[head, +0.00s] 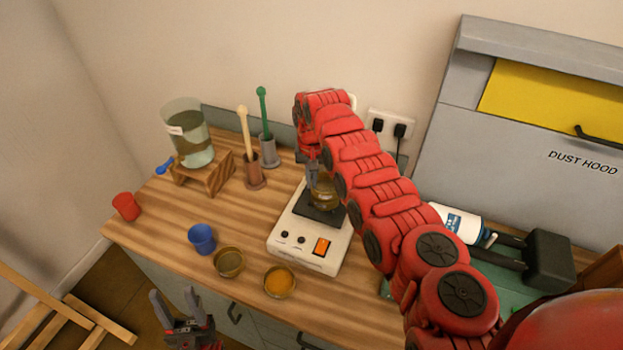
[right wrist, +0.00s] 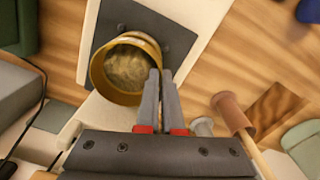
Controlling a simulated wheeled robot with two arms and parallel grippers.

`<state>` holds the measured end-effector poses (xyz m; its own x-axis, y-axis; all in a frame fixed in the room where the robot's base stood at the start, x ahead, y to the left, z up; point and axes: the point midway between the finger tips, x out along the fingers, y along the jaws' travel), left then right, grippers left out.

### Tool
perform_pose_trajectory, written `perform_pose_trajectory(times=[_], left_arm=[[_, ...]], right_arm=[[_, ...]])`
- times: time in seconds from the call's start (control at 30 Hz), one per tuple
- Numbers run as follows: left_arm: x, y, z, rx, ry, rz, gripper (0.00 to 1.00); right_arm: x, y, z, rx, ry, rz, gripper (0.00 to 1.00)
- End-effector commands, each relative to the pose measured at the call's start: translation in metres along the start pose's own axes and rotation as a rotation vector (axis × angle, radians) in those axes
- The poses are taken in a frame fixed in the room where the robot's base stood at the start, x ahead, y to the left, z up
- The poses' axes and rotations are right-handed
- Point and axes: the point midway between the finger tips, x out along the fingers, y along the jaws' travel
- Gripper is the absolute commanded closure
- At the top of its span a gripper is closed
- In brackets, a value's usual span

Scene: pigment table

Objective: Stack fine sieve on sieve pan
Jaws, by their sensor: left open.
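A round brass sieve (head: 326,194) sits on or just over the dark plate of a white machine. It looks like the fine sieve; the right wrist view shows its brass ring (right wrist: 125,68) with a grainy brownish inside. My right gripper (right wrist: 160,72) has its fingers close together across the ring's rim, one inside and one outside. In the head view my right gripper (head: 312,170) is at the ring's left side. I cannot tell whether a separate sieve pan lies under it. My left gripper (head: 175,298) is open and empty in front of the table.
A brass dish (head: 228,263) and a dish of orange powder (head: 280,282) stand near the front edge. A blue cup (head: 202,239), red cup (head: 126,206), two upright tools in holders and a glass jar (head: 189,130) stand left. The dust hood (head: 550,120) is right.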

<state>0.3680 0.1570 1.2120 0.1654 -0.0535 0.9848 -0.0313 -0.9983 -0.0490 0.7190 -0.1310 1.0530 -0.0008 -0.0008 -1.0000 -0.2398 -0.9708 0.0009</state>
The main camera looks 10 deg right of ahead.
Motion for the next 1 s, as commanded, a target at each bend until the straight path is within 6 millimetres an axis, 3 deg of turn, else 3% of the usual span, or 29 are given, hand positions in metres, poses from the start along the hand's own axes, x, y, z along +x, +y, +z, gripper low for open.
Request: perform_pose_trajectory(times=[1.0], left_arm=[[-0.0048, 0.0002, 0.0008, 0.000, 0.000, 0.000, 0.50]], right_arm=[[-0.0001, -0.0002, -0.0001, 0.000, 0.000, 0.000, 1.00]])
